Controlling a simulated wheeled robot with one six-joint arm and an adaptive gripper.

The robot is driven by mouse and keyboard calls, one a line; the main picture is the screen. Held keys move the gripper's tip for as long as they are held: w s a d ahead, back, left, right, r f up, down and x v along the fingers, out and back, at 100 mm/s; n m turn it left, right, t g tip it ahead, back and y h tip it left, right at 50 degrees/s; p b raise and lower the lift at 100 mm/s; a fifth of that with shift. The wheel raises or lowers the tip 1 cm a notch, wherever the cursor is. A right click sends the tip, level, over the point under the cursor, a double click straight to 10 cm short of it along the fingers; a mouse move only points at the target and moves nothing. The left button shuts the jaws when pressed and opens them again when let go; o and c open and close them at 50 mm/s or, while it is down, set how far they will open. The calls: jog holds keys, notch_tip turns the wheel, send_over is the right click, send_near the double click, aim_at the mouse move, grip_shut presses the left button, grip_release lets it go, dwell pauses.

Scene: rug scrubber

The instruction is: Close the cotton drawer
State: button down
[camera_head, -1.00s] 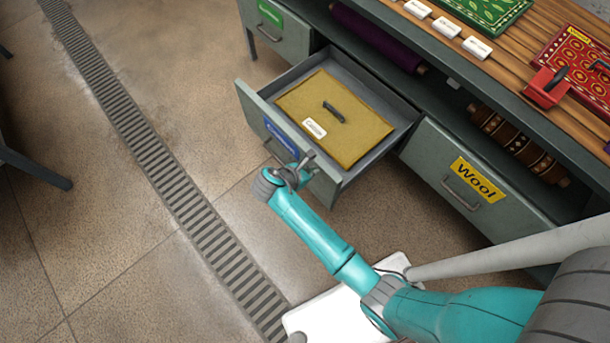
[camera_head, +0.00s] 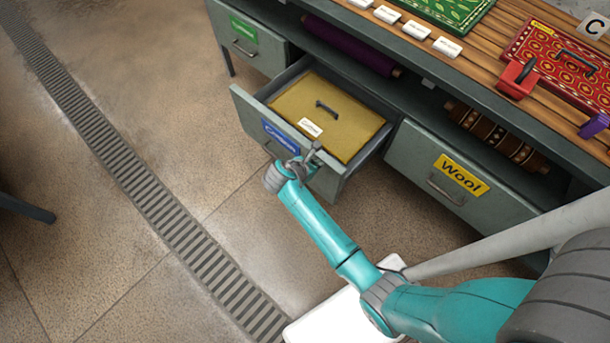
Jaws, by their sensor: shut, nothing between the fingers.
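The cotton drawer (camera_head: 262,150) is grey with a blue label and stands partly open in the bench's lower row. A mustard-yellow rug with a dark handle and a white tag (camera_head: 335,110) lies inside it. My gripper (camera_head: 313,155) is shut and empty at the right part of the drawer's front. It looks as if it touches the front panel, but the exact contact cannot be told. My gripper and wrist hide part of the front, and the drawer's own handle is partly hidden.
The wool drawer (camera_head: 460,190) with a yellow label is shut at right. Another drawer (camera_head: 250,45) with a green label is at left. Rolled rugs lie on the shelf. The floor with a drain grate (camera_head: 120,170) is clear.

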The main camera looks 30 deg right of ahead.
jog(key=w+d, duration=0.3)
jog(key=d, duration=0.7)
jog(key=w+d, duration=0.2)
jog(key=d, duration=0.9)
jog(key=w+d, duration=0.3)
jog(key=d, duration=0.8)
jog(key=shift+w+d, duration=0.2)
jog(key=shift+w, duration=0.15)
